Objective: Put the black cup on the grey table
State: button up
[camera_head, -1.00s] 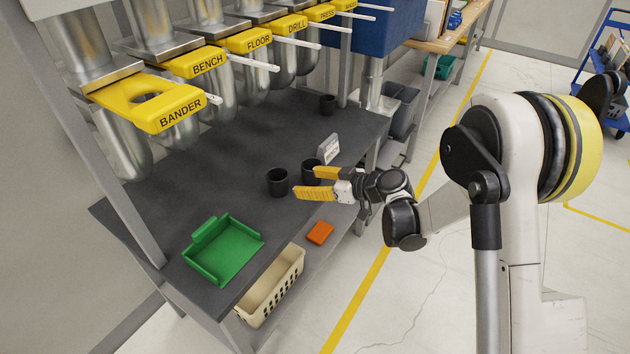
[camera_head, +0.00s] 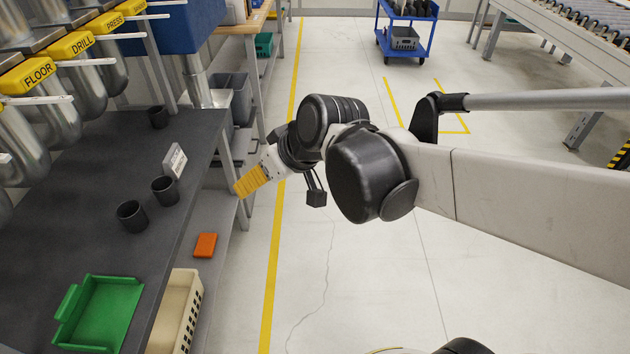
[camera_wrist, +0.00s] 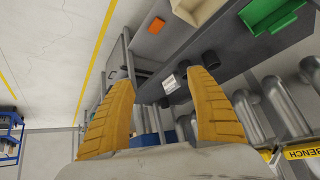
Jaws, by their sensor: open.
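Three black cups stand upright on the dark grey table (camera_head: 75,225): one near the front (camera_head: 131,215), one just behind it to the right (camera_head: 165,190), and one farther back (camera_head: 158,117). My gripper (camera_head: 238,188), with yellow fingers, is beyond the table's right edge, apart from all the cups. In the wrist view its two fingers (camera_wrist: 162,78) are spread wide with nothing between them. The front cup shows there near the right fingertip (camera_wrist: 210,60). The table (camera_wrist: 240,55) crosses the upper right of that view.
A green tray (camera_head: 103,312) and a white sign (camera_head: 174,161) are on the table. A beige basket (camera_head: 178,315) and an orange block (camera_head: 205,245) sit lower, beside its right edge. The aisle floor (camera_head: 350,290) is clear.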

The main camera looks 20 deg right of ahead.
jog(key=s+d+f+m+h, duration=0.1)
jog(key=s+d+m+h, duration=0.2)
jog(key=s+d, duration=0.7)
jog(key=shift+s+m+h, duration=0.4)
jog(key=shift+s+m, duration=0.2)
jog(key=shift+s, duration=0.1)
jog(key=shift+a, duration=0.1)
